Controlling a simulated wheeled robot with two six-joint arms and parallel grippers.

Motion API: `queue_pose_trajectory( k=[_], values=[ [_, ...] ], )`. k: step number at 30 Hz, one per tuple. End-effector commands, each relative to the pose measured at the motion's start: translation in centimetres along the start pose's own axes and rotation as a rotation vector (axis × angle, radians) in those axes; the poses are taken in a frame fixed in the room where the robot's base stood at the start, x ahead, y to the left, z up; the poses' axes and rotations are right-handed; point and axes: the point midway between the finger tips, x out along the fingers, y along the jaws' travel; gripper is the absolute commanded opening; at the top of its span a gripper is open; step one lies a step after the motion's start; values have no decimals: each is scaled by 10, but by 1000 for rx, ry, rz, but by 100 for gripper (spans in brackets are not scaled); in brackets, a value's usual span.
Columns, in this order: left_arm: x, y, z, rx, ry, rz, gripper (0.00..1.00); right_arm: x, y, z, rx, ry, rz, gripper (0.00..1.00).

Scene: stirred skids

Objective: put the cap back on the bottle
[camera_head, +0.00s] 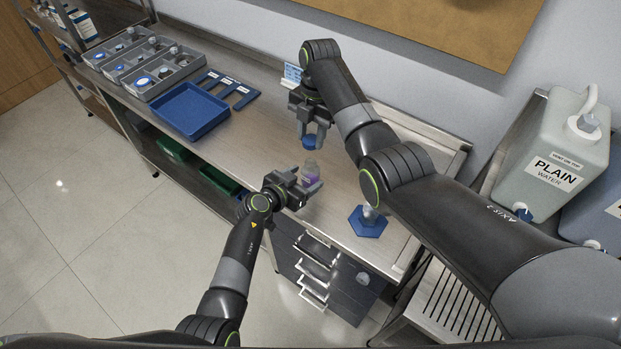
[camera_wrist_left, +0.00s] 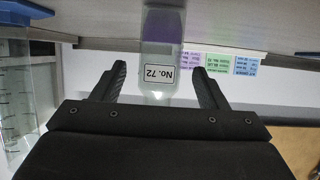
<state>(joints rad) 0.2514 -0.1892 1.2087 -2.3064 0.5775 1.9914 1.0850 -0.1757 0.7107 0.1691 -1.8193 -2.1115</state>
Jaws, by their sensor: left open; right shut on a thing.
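The bottle (camera_head: 311,168) is small and clear with purple liquid, and stands upright on the bench. In the left wrist view the bottle (camera_wrist_left: 160,45) shows a "No.72" label, upside down in the picture. My left gripper (camera_head: 305,184) is open with its fingers on either side of the bottle; in the wrist view the gripper (camera_wrist_left: 162,75) has a gap at both fingers. My right gripper (camera_head: 312,128) is shut on the blue cap (camera_head: 309,142) and holds it above the bottle's mouth, apart from it.
A clear graduated cylinder (camera_wrist_left: 18,95) stands on a blue hexagonal base (camera_head: 369,229) at the right. An empty blue tray (camera_head: 189,111) and grey racks (camera_head: 147,70) with several bottles are at the left. A small label card (camera_head: 292,74) stands behind. A water canister (camera_head: 553,150) is far right.

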Motion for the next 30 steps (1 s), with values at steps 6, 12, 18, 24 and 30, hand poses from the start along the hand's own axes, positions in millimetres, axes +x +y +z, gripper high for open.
queue_pose_trajectory(
  k=[6, 12, 18, 24, 30],
  values=[
    [25, 0, -1, 1, -1, 0, 67, 0, 0, 0, 0, 0, 0, 15],
    [42, 0, -1, 0, 1, 2, 67, 0, 0, 0, 0, 0, 0, 15],
    [51, 0, 0, 0, 0, 0, 67, 0, 0, 0, 0, 0, 0, 15],
    [53, 0, 0, 0, -1, -1, 67, 0, 0, 0, 0, 0, 0, 15],
    [53, 0, 0, 0, -1, -1, 67, 0, 0, 0, 0, 0, 0, 15]
  ],
)
